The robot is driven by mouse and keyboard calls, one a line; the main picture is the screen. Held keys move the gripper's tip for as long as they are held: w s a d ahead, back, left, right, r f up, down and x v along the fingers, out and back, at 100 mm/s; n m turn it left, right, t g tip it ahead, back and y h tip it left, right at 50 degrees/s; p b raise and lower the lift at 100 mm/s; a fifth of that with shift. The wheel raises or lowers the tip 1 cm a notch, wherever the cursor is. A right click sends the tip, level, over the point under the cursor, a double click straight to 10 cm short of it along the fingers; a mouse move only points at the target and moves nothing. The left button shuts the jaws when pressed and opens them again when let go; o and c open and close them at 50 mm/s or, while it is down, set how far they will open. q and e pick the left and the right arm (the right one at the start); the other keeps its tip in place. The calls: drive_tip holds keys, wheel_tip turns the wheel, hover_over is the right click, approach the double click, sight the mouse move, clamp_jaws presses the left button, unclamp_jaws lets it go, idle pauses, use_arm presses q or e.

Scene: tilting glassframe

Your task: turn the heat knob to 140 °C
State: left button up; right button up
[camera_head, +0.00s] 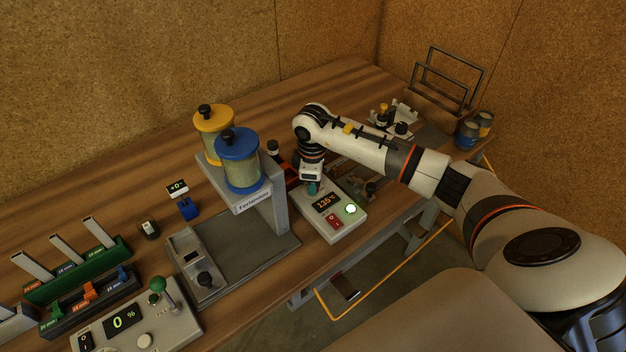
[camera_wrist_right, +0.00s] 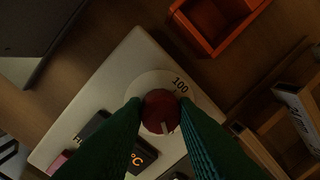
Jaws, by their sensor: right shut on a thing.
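A white heat control box (camera_head: 348,227) sits on the workbench. Its dark display (camera_head: 325,202) shows an orange reading that looks like 135 °C. The round red heat knob (camera_wrist_right: 160,106) is on a pale dial marked 100 in the right wrist view, with a light pointer line near its lower edge. My right gripper (camera_head: 312,187) reaches down over the box, and its green fingers (camera_wrist_right: 160,122) are shut on the knob from both sides. In the head view the knob is hidden under the gripper. My left gripper is not in view.
The stand with yellow (camera_head: 213,133) and blue (camera_head: 238,160) canisters is close on the left. An orange tray (camera_wrist_right: 218,22) is beside the box.

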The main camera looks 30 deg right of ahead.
drive_tip(key=shift+w+r, duration=0.1)
idle(0.3)
drive_tip(key=o, duration=1)
wheel_tip(320, 180, up, 12)
drive_tip(key=b, duration=0.2)
drive_tip(key=shift+s+a+b, duration=0.15)
drive_tip(key=shift+s+b, duration=0.2)
drive_tip(key=shift+b, duration=0.05)
